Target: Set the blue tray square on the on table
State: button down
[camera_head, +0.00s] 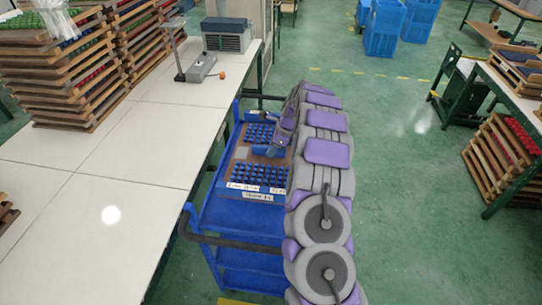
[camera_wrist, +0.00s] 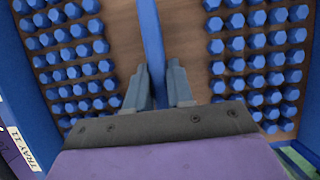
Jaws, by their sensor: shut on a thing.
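The blue tray (camera_head: 240,160) has a brown base with rows of blue pegs on both sides of a raised blue centre bar. It sits at the top of the blue cart, and I cannot tell if it rests there or is slightly lifted. My gripper (camera_wrist: 157,80) is shut on the tray's centre bar (camera_wrist: 150,30), one finger on each side. In the head view my arm hides the tray's right side. The white table (camera_head: 110,160) is left of the cart, its near part bare.
The blue cart (camera_head: 240,220) has dark handles and stands close beside the table edge. Stacked wooden trays (camera_head: 60,75) fill the table's far left. A grey device (camera_head: 200,68) and a box (camera_head: 226,38) stand at its far end.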

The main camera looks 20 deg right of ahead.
jog(key=shift+d+r, duration=0.35)
jog(key=shift+r, duration=0.3)
jog(key=shift+d+r, duration=0.2)
jog(key=shift+d, duration=0.15)
jog(key=shift+a, duration=0.4)
jog(key=shift+a+r+p, duration=0.25)
jog(key=shift+r+p, duration=0.3)
jog(key=shift+r, duration=0.05)
jog(key=r+p, duration=0.4)
jog(key=r, duration=0.1)
jog(key=r+p, duration=0.2)
jog(key=shift+d+r, duration=0.25)
jog(key=shift+r, duration=0.15)
jog(key=shift+a, duration=0.1)
jog(key=shift+d, duration=0.25)
